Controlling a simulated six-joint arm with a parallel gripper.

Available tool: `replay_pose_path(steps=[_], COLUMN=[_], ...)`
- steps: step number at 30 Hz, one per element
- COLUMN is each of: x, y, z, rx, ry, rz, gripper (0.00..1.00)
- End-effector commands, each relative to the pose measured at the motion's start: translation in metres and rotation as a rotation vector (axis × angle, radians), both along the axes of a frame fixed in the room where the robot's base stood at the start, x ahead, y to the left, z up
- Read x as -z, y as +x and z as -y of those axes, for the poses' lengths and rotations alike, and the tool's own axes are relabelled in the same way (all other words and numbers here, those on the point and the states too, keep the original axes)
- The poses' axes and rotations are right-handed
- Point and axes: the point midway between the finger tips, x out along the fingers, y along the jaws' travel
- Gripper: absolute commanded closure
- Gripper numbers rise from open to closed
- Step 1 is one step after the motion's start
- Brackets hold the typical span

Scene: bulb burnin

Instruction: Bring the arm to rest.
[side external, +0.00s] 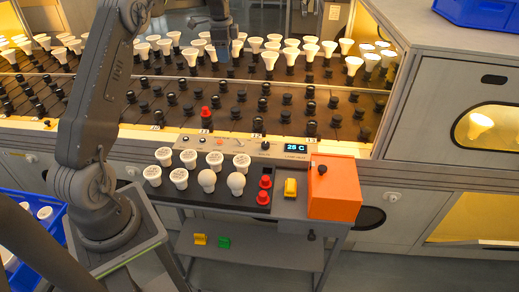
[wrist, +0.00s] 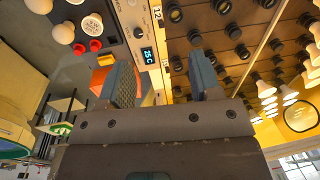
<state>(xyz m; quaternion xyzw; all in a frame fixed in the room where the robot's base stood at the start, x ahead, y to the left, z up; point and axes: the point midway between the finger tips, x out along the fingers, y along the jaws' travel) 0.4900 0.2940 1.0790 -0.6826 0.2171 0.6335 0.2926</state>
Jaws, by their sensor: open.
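My gripper (side external: 222,45) hangs over the rack of sockets at the top of the side external view, among the back rows of bulbs. In the wrist view my gripper (wrist: 165,85) shows two fingers spread apart with nothing between them. The fingers point toward the panel edge and the dark sockets. My arm reaches up from its base at the left of the side external view and out over the rack.
A sloped rack (side external: 240,120) holds rows of dark sockets, with white bulbs at the back. A blue crate (side external: 38,240) stands at left.

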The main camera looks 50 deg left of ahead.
Motion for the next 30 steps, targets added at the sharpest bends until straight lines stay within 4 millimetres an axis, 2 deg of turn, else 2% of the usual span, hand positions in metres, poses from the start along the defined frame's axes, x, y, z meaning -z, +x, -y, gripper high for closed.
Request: replay_pose_path(steps=[1,6,9,14,18,21,27,30], x=[-0.021,-0.066,-0.085,-0.101,-0.101,-0.094,-0.066,-0.054], y=[-0.003,-0.027,-0.051,-0.100,-0.151,-0.190,-0.254,-0.274], z=[0.028,0.108,0.153,0.218,0.266,0.294,0.329,0.337], rx=[-0.027,-0.151,-0.221,-0.334,-0.432,-0.502,-0.620,-0.659], ry=[0.006,0.002,-0.010,-0.048,-0.096,-0.140,-0.230,-0.263], rz=[0.024,0.099,0.147,0.220,0.280,0.322,0.378,0.391], gripper=[0.42,0.42,0.42,0.42,0.42,0.42,0.42,0.42])
